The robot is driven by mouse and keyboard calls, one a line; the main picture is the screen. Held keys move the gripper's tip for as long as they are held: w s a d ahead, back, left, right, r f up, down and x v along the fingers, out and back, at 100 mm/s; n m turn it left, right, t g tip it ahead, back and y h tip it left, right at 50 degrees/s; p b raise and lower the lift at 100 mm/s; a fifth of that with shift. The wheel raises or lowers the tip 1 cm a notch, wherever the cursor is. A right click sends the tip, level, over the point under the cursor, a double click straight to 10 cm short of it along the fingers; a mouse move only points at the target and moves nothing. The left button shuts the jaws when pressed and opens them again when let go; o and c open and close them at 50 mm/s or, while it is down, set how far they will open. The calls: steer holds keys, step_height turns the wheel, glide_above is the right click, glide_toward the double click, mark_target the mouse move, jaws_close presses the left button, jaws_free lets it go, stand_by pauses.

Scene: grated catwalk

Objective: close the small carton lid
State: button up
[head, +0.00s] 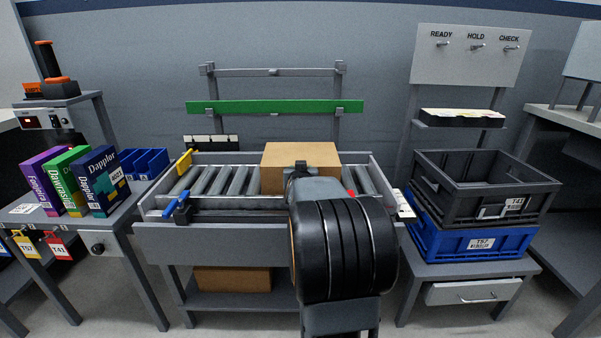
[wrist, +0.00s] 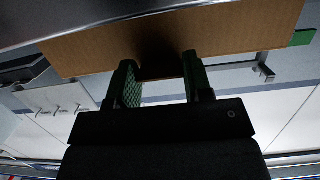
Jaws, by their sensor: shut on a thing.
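A brown carton (head: 275,178) sits on the roller conveyor. Its top looks flat and level in the head view, with the front mostly behind my arm. I cannot make out a separate lid edge. In the wrist view, brown cardboard (wrist: 90,58) of the carton spans the top of the picture. My gripper (wrist: 158,66) reaches to this cardboard with its two green-padded fingers spread and a dark shadow between them. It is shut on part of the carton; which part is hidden. In the head view, my wrist covers the fingertips.
The roller conveyor (head: 215,180) has bare rollers left of the carton, with a yellow piece (head: 183,162) and blue handle (head: 174,186) at its left end. A green bar (head: 260,107) runs behind. Stacked crates (head: 470,242) stand right; boxes (head: 103,185) stand left. Another carton (head: 232,279) lies below.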

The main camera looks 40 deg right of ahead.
steer(key=shift+a+f, duration=0.1)
steer(key=shift+f, duration=0.6)
steer(key=o, duration=1.3)
steer(key=shift+r, duration=0.2)
steer(key=shift+p+v, duration=2.35)
steer(key=shift+v, duration=4.45)
steer(key=shift+r, duration=0.3)
